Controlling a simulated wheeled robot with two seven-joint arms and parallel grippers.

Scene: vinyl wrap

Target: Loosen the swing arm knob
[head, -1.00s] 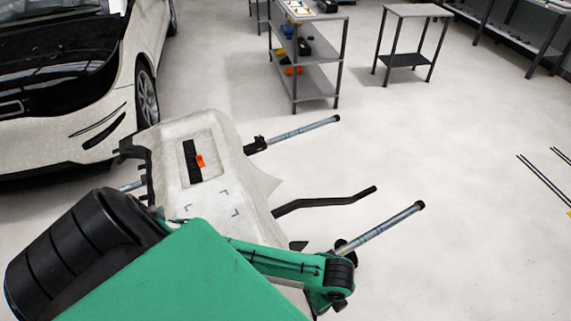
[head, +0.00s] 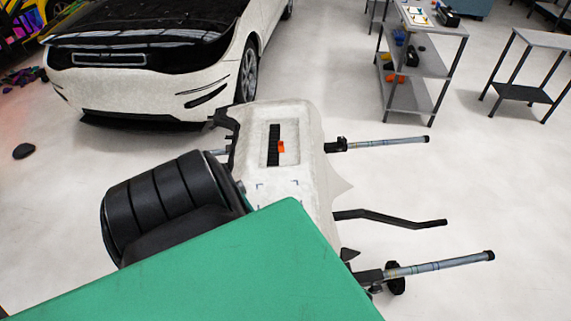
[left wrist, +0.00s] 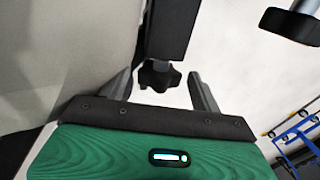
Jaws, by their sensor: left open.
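In the left wrist view, a black lobed knob (left wrist: 159,76) sits under a dark upright post (left wrist: 168,30). My left gripper (left wrist: 160,88) is open, with one finger on each side of the knob. Gaps show between the knob and both fingers, and the fingertips are about level with it. In the head view, a black knob (head: 396,278) shows by the lower bar of the stand (head: 440,264); I cannot tell whether it is the same one. My left gripper is hidden there, and my right gripper is in neither view.
A white bumper (head: 312,150) rests on the stand, with an orange and black piece (head: 274,146) on it. A black bent rod (head: 390,218) sticks out to the right. A white car (head: 160,60) and a shelf cart (head: 420,70) stand behind.

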